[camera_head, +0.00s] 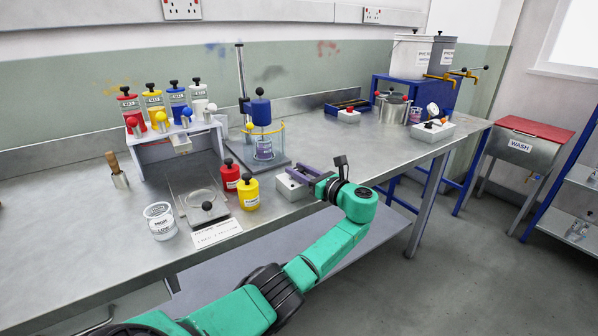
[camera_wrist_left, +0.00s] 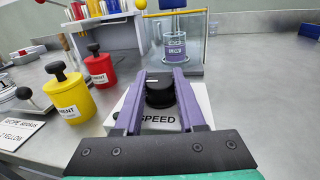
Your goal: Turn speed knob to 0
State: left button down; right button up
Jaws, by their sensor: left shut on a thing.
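The speed knob (camera_wrist_left: 159,90) is a black round knob with a white pointer mark at its upper left. It sits on a light box labelled SPEED (camera_wrist_left: 158,120); the box also shows in the head view (camera_head: 291,189) near the bench's front edge. My left gripper (camera_wrist_left: 161,82) has purple fingers on both sides of the knob and is shut on it. In the head view the left gripper (camera_head: 297,177) reaches over the box and hides the knob. The scale around the knob cannot be read. My right gripper is not in view.
A red pot (camera_head: 231,175) and a yellow pot (camera_head: 248,193) stand left of the box. The bench (camera_head: 330,150) right of the box is clear.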

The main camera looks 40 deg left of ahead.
pick_arm(q)
jog(key=c, duration=0.5)
grip_release()
jog(key=s+d, duration=0.1)
jog(key=d, duration=1.3)
jog(key=shift+s+d+b, duration=0.2)
jog(key=shift+s+b, duration=0.15)
jog(key=shift+b, duration=0.05)
